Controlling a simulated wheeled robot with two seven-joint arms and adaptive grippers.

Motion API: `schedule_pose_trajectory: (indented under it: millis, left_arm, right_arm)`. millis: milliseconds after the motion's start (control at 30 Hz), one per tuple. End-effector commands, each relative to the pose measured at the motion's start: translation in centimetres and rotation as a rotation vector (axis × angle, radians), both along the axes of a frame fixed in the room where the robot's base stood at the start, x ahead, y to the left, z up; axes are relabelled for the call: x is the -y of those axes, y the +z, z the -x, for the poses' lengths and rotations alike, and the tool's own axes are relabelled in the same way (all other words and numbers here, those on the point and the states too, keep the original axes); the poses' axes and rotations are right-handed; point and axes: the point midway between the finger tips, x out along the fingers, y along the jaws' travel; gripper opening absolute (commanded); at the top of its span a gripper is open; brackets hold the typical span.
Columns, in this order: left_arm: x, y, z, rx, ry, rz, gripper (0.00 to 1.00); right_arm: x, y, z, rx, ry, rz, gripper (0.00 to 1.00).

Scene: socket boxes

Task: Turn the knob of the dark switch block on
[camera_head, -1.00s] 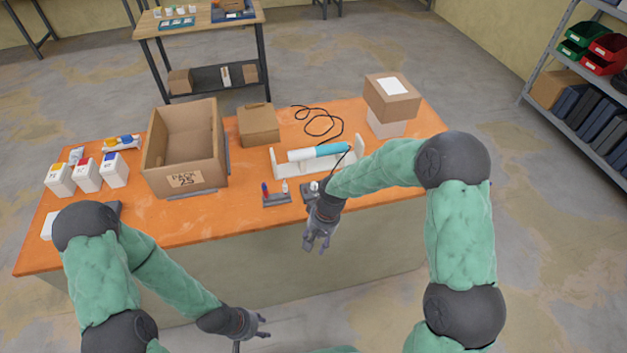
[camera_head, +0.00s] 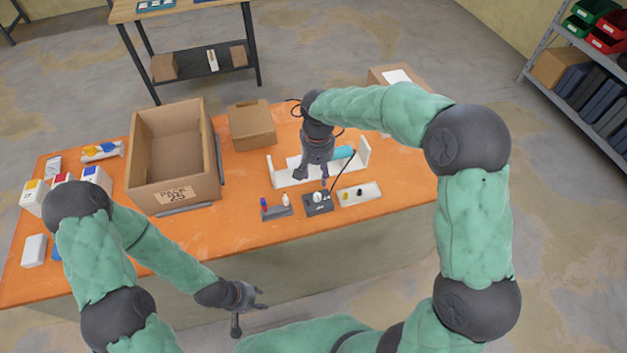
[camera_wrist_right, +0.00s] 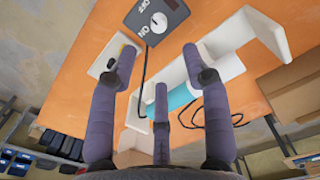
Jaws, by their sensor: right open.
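The dark switch block (camera_head: 318,205) sits near the front edge of the orange table, with a white knob (camera_head: 317,197) on top and a black cable leading away behind it. In the right wrist view the block (camera_wrist_right: 143,17) shows at the top with OFF and ON lettering and its pale knob (camera_wrist_right: 159,22). My right gripper (camera_head: 313,176) is open and empty, pointing down above the table just behind the block, apart from the knob. Its spread fingers also show in the right wrist view (camera_wrist_right: 160,75). My left gripper (camera_head: 254,300) hangs in front of the table, away from the block; its fingers look spread.
A dark holder (camera_head: 277,212) with small bottles stands left of the block, and a pale tray (camera_head: 359,194) stands right of it. A white stand (camera_head: 290,181) with a blue-and-white cylinder is behind. An open carton (camera_head: 174,195) stands further left.

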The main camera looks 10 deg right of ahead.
Motion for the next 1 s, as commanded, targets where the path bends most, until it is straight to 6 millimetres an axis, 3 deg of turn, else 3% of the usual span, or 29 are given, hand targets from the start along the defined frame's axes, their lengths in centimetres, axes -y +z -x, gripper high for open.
schedule_pose_trajectory:
  millis: [167,600,800,1000]
  left_arm:
    - [0.0,-0.4,0.1,-0.002,-0.001,0.000,0.40]
    - [0.0,-1.8,0.1,-0.002,-0.001,0.000,0.40]
    - [0.0,-2.0,0.1,-0.002,-0.001,0.000,0.40]
    - [0.0,-2.0,0.1,-0.001,0.000,0.000,0.40]
  right_arm:
    - [0.0,-1.7,0.1,-0.003,0.000,0.000,0.48]
    - [0.0,-9.0,0.1,-0.002,0.001,0.000,0.48]
    - [0.0,-10.5,0.1,0.000,0.001,-0.001,0.48]
    - [0.0,-10.8,0.1,0.000,0.001,-0.001,0.48]
